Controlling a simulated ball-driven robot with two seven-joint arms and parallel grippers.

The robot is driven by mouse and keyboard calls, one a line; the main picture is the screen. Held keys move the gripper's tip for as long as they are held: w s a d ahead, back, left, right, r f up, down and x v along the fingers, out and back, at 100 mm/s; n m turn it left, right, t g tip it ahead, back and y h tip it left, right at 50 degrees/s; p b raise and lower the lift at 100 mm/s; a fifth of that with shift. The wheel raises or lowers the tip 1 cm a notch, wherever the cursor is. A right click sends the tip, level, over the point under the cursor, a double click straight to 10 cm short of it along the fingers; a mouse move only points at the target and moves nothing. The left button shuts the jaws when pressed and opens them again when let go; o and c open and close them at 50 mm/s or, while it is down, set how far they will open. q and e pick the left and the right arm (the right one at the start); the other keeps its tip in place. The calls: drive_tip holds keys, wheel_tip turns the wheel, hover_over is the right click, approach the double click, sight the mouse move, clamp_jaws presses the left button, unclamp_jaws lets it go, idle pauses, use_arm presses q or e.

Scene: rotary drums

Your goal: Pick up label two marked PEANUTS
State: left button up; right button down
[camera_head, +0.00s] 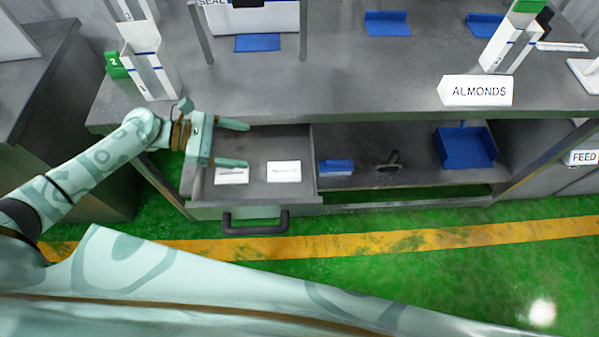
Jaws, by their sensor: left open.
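My left gripper (244,144) is open and empty over the left part of an open drawer (256,211). Two white labels lie in the drawer. The left label (232,176) is just below the gripper's near finger, which partly covers its top edge. The right label (284,171) lies to the right of the fingers, apart from them. It carries small dark print that could be PEANUTS, but it is too small to read surely. My right gripper is not in view.
The grey worktop (350,95) overhangs the drawer. A white ALMONDS sign (476,91) stands at its front edge. On the shelf right of the drawer are a blue block (336,167), a dark tool (388,161) and a blue tray (465,148). The drawer has a black handle (255,228).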

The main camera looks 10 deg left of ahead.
use_arm(q)
drive_tip(key=b, duration=0.5)
approach(294, 171)
drive_tip(key=x, duration=0.1)
drive_tip(key=b+x, duration=0.1)
drive_tip(key=shift+w+d+r, duration=0.15)
drive_tip(key=shift+d, duration=0.25)
drive_tip(key=x, duration=0.2)
drive_tip(key=b+x, duration=0.1)
drive_tip(key=x, duration=0.2)
drive_tip(key=shift+w+d+f+b, duration=0.1)
drive_tip(key=shift+d+f+b, duration=0.1)
drive_tip(key=shift+f+b, duration=0.15)
drive_tip(key=c, duration=1.1)
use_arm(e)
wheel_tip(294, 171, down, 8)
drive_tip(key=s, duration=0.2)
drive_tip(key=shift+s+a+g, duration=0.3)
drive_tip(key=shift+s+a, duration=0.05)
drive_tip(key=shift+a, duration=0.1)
